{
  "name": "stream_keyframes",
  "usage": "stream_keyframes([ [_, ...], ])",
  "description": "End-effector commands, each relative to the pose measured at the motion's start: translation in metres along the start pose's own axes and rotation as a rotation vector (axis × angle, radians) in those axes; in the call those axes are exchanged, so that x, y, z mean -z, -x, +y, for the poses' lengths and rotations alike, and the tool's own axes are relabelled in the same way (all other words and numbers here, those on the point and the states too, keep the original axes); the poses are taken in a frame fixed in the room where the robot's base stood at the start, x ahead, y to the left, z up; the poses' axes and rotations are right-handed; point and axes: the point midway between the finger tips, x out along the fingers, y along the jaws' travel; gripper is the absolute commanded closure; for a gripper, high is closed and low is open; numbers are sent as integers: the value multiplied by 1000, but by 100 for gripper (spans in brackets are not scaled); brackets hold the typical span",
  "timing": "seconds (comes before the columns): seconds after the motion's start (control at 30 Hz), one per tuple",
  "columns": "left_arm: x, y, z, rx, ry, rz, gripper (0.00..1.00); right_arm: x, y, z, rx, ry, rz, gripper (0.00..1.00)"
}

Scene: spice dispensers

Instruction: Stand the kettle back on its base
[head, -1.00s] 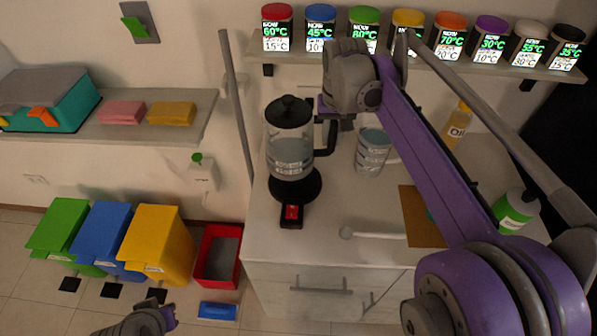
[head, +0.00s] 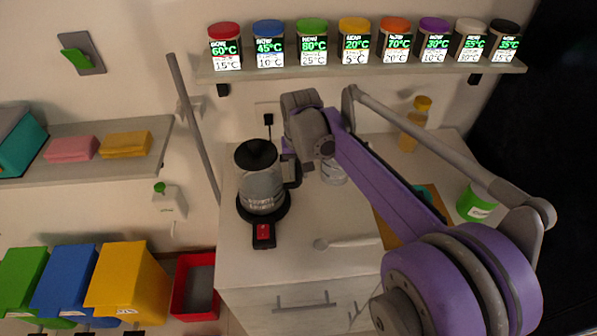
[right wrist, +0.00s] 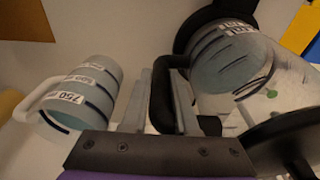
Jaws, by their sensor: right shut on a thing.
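The kettle (head: 262,187), a clear body with a black lid, is upright over its round black base (head: 281,209). It looks down on the base in the head view, but I cannot tell whether it is fully seated. The base has a red switch (head: 263,230) in front. My right gripper (head: 290,167) is at the kettle's right side, shut on its black handle (head: 294,176). The right wrist view shows the handle (right wrist: 163,88) between the fingers (right wrist: 160,105) and the kettle body (right wrist: 225,62) to the right. My left gripper is out of view.
A measuring jug (head: 334,174) stands just right of the gripper; it also shows in the right wrist view (right wrist: 82,96). A pale rod (head: 348,242) lies on the counter (head: 300,270). An oil bottle (head: 415,125) and green container (head: 477,204) are further right. A shelf of jars (head: 354,42) hangs above.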

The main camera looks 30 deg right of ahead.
Motion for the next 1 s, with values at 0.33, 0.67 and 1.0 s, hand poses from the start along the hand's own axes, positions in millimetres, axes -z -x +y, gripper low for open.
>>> stream_keyframes([
  [0.33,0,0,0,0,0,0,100,0,-4,0,1,-1,1,100],
  [0.67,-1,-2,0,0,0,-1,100,-1,-7,0,0,0,0,43],
  [1.0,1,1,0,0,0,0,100,0,0,0,0,0,0,43],
])
